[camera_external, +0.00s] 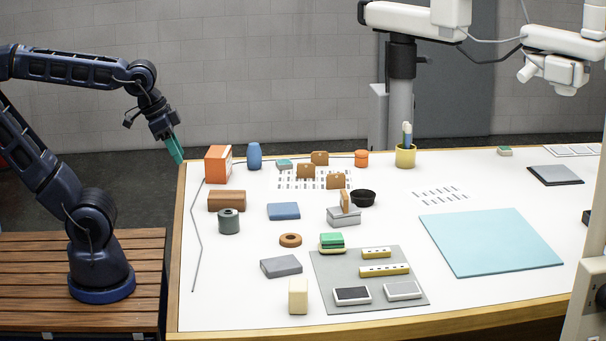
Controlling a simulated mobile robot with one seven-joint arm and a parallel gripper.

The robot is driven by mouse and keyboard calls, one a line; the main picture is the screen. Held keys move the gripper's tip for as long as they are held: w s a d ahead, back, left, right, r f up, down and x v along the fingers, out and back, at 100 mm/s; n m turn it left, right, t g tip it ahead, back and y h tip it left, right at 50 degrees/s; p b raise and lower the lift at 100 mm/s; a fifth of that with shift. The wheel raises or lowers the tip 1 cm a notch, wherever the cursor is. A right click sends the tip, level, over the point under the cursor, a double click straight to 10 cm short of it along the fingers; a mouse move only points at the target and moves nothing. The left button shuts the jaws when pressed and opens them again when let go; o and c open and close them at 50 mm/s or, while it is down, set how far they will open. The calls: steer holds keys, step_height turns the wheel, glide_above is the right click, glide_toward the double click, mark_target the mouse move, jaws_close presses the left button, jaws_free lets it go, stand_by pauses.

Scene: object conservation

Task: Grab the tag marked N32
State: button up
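Several small brown pieces with a hole near the top, which look like tags, stand at the back centre of the table: one at the rear (319,158), one left of it (306,171) and one in front (336,181). No lettering is legible, so I cannot tell which is N32. My gripper (175,150), on the dark blue arm, hangs at the table's back left corner, well left of these pieces. A teal part points down at its end. I cannot tell whether that part is the fingers or something held.
A pale blue mat (490,242) lies bare at right.

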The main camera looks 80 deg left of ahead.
steer(key=w+a+r, duration=0.2)
steer(key=w+a, duration=0.2)
steer(key=w, duration=0.4)
steer(key=w+a+r, duration=0.3)
steer(key=w, duration=0.5)
glide_above(318, 166)
steer(key=s, duration=0.3)
steer(key=shift+m, duration=0.3)
steer(key=f, duration=2.4)
steer(key=shift+w+a, duration=0.25)
steer(key=shift+w+x, duration=0.2)
steer(key=shift+x, duration=2.7)
steer(key=shift+a+r, duration=0.1)
jaws_close()
